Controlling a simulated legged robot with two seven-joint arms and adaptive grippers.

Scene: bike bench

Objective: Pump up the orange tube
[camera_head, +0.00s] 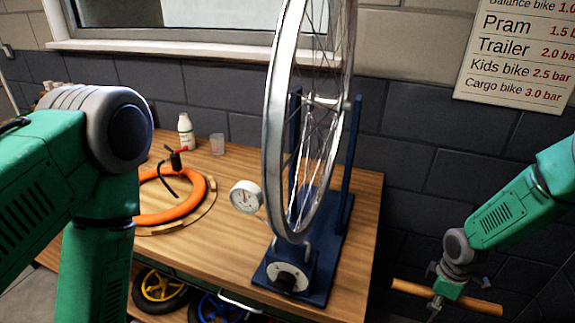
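The orange tube (158,216) lies as a ring on the bench, on a pale wooden ring, partly hidden by my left arm. A black hose head with a red lever (176,158) stands at the tube's far side; I cannot tell if it is locked on the valve. A round white gauge (245,196) stands right of the tube. My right gripper (440,294) is at the middle of a wooden handle bar (482,305), right of the bench, and appears shut on it. The pump body below is out of view. My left gripper is below the frame.
A bike wheel stands upright in a blue truing stand (345,210) at the bench's right. A white bottle (186,131) and a clear cup (217,144) stand at the back. A wall chart (520,55) lists Pram, Trailer, Kids bike and Cargo bike pressures. Small wheels (160,288) sit under the bench.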

